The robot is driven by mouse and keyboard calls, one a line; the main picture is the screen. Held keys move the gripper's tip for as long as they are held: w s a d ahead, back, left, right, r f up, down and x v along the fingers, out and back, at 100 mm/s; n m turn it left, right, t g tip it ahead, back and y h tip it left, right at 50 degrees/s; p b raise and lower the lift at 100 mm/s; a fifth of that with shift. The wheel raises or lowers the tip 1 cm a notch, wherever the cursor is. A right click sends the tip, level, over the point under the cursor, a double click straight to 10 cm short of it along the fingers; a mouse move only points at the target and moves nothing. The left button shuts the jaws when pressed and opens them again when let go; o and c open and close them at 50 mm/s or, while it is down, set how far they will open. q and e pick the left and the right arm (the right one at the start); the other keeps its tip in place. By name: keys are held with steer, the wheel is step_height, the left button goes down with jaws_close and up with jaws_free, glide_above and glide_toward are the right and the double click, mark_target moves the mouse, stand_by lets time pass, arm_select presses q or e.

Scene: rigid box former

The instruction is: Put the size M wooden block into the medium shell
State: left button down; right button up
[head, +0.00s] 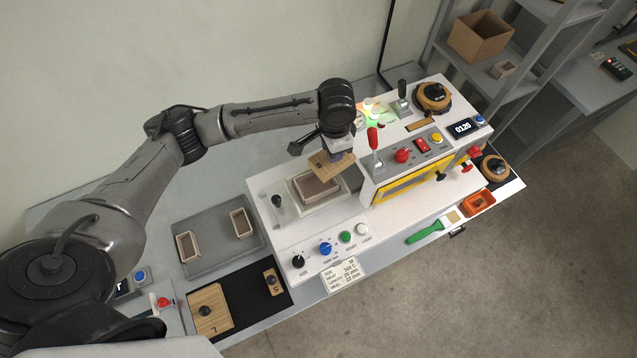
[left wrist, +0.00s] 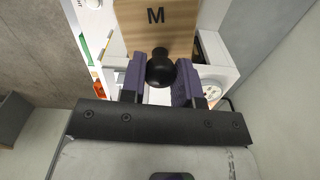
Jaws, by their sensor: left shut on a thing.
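The size M wooden block (head: 332,164) is held above the machine's white deck. In the left wrist view the block (left wrist: 157,22) shows its letter M, and my left gripper (left wrist: 160,75) is shut on its black knob (left wrist: 161,68). In the head view my left gripper (head: 340,152) is partly hidden by its own wrist. The medium shell (head: 318,188) is an open cardboard box seated in the machine's forming station. My right gripper does not show.
A grey tray (head: 212,258) at the left holds two smaller shells. Wooden blocks L (head: 212,309) and S (head: 272,283) lie on a black mat. A red-knobbed lever (head: 373,140) and the yellow-framed housing (head: 410,178) stand close right of the shell.

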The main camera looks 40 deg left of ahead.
mark_target(318, 160)
arm_select(q)
steer(key=a+f, duration=0.1)
steer(key=f, duration=0.1)
steer(key=s+a+f+m, duration=0.1)
steer(key=f, duration=0.1)
steer(key=a+f+m, duration=0.1)
steer(key=f, duration=0.1)
steer(key=shift+s+a+f, duration=0.25)
steer(key=shift+s+f, duration=0.05)
steer(key=shift+f, duration=0.1)
steer(key=shift+a+f, duration=0.15)
steer(key=shift+f, duration=4.7)
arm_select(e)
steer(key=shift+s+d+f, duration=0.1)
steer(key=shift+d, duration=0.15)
arm_select(q)
steer(key=shift+f, duration=0.1)
steer(key=c, duration=0.8)
jaws_free()
steer(key=shift+c, duration=0.2)
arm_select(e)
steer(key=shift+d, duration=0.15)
